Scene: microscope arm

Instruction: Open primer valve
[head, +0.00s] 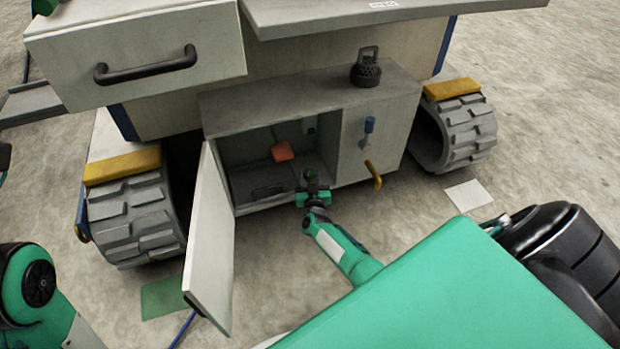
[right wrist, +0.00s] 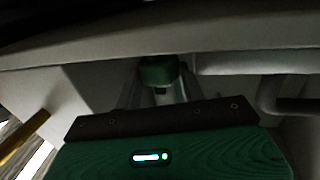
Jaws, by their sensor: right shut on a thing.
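My right gripper (head: 312,188) is at the front of the open cabinet compartment, low in the opening. It is shut on a small green part, which shows as a dark green knob (right wrist: 157,72) between the fingers in the right wrist view. Its full shape is hidden. Which fitting is the primer valve is not labelled. An orange-red handle (head: 283,151) sits inside the compartment, behind and left of the gripper. A blue handle (head: 369,125) and a yellow lever (head: 374,175) are on the right front panel. My left gripper is out of view.
The cabinet door (head: 212,245) stands open, left of my right arm. A drawer with a black handle (head: 147,66) juts out at upper left. A black ribbed part (head: 366,71) stands on the cabinet top. Tracked wheels (head: 465,130) flank the cabinet.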

